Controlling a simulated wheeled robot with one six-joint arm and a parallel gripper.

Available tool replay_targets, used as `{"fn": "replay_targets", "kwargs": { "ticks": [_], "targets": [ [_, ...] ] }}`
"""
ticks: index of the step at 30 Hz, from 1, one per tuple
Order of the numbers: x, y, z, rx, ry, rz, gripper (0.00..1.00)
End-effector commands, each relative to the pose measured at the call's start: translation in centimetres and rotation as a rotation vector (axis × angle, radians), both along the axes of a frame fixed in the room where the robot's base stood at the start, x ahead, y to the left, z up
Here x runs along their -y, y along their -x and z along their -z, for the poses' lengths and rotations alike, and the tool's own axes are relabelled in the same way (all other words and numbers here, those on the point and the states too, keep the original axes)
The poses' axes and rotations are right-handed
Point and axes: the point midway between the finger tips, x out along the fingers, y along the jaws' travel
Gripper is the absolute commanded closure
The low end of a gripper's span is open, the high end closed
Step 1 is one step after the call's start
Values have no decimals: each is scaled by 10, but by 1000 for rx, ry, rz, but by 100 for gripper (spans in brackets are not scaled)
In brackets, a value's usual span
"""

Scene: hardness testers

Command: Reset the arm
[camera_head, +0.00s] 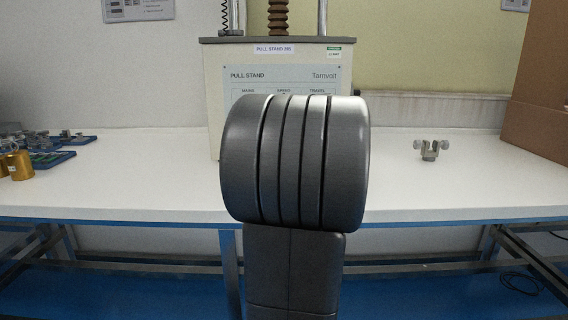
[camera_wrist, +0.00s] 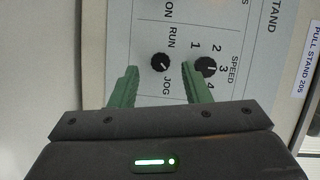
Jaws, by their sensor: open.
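My gripper (camera_wrist: 160,88) shows in the wrist view with its two green fingers apart and nothing between them. It faces the front panel of the pull stand (camera_wrist: 255,50), which appears turned sideways there. A run/jog knob (camera_wrist: 160,62) and a speed knob (camera_wrist: 205,67) lie beyond the fingertips. I cannot tell how far the fingertips are from the panel. In the head view my own arm stands in front of the pull stand (camera_head: 215,75), covers the lower panel and hides the gripper.
The white table (camera_head: 130,195) is clear around the stand. A small metal fixture (camera_head: 430,148) stands at right, near a large brown box (camera_head: 540,85). Brass cylinders (camera_head: 18,163) and blue trays with metal parts (camera_head: 50,158) sit at left.

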Motion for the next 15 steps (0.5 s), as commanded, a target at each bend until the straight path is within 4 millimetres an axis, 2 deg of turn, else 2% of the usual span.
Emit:
{"fn": "replay_targets", "kwargs": {
  "ticks": [6,15],
  "targets": [
    [-7,-16,1,1,0,-1,57],
    [-7,-17,1,0,3,0,57]
  ]
}}
